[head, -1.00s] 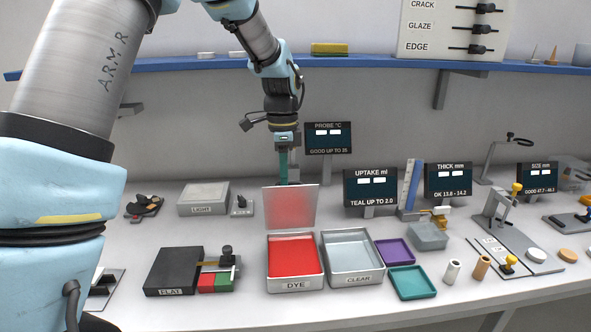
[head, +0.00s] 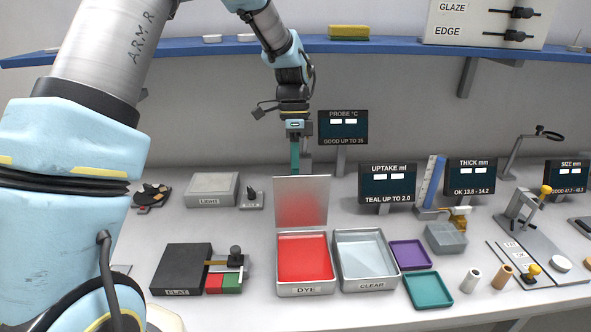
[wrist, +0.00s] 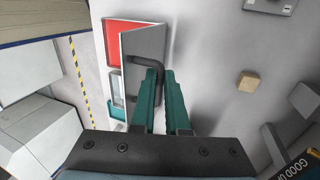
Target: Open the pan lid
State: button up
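The dye pan (head: 305,289) sits on the bench with red dye showing inside.
The clear pan (head: 364,284) stands right of the dye pan, with purple (head: 409,267) and teal trays (head: 428,304) beyond. A black flat block (head: 180,270) lies left. The uptake display (head: 388,184) and probe display (head: 343,142) stand behind.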

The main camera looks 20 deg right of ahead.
jog(key=o, duration=0.5)
jog(key=shift+w+a+f, duration=0.1)
jog(key=shift+a, duration=0.1)
notch_tip(320, 180, up, 10)
jog(key=b, duration=0.3)
dwell(0.3)
